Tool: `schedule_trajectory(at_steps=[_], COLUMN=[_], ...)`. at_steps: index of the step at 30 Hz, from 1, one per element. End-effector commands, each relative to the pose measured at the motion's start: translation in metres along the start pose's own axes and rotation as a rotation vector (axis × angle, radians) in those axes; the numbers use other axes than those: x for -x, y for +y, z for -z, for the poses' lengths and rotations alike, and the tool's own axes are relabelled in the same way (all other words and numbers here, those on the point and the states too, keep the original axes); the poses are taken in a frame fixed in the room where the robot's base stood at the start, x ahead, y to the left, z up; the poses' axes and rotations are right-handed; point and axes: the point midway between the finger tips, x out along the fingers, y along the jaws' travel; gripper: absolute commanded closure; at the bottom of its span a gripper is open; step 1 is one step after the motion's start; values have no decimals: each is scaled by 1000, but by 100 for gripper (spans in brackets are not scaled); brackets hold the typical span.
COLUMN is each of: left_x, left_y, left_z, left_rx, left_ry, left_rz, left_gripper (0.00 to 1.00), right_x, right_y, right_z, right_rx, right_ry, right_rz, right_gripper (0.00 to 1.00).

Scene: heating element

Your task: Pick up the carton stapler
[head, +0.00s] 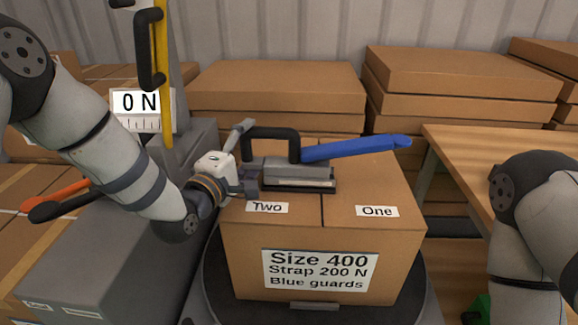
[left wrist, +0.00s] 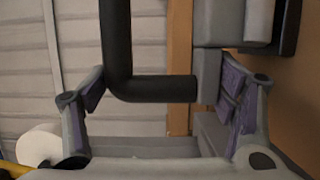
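The carton stapler (head: 291,174) has a grey body, a long blue lever (head: 355,147) pointing right and a black loop handle (head: 270,132) at its left. It lies on top of a closed carton (head: 320,240). My left gripper (head: 247,160) is at the stapler's left end, beside the black handle. In the left wrist view, the fingers (left wrist: 158,95) are spread wide, with the lower part of the black handle (left wrist: 150,89) showing between them. No grip on it shows. My right arm is at the right edge; its gripper is out of view.
The carton stands on a dark round base (head: 217,285). A grey machine with a yellow post (head: 161,75) and a "0 N" scale (head: 141,102) stands at the left. Stacked cartons (head: 275,85) fill the back. A wooden table (head: 480,160) is at the right.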

Motion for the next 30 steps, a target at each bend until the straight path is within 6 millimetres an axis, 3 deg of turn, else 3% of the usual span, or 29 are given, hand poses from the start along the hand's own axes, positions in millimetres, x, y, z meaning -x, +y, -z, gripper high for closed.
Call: schedule_trajectory(at_steps=[1,6,14,24,30], left_x=[0,-1,-1,0,0], left_y=[0,4,11,85,105], left_z=[0,0,1,0,0], left_rx=[0,2,2,2,1], left_ry=[0,0,1,1,1], left_rz=[-1,-11,-11,-18,-14], left_gripper=[50,83,83,83,83], right_x=[0,0,0,1,1], right_y=[0,0,0,0,0], right_z=[0,0,0,1,1], right_rx=[0,0,0,0,0], right_ry=[0,0,1,3,3], right_rz=[0,0,0,0,0], right_gripper=[60,60,60,60,60])
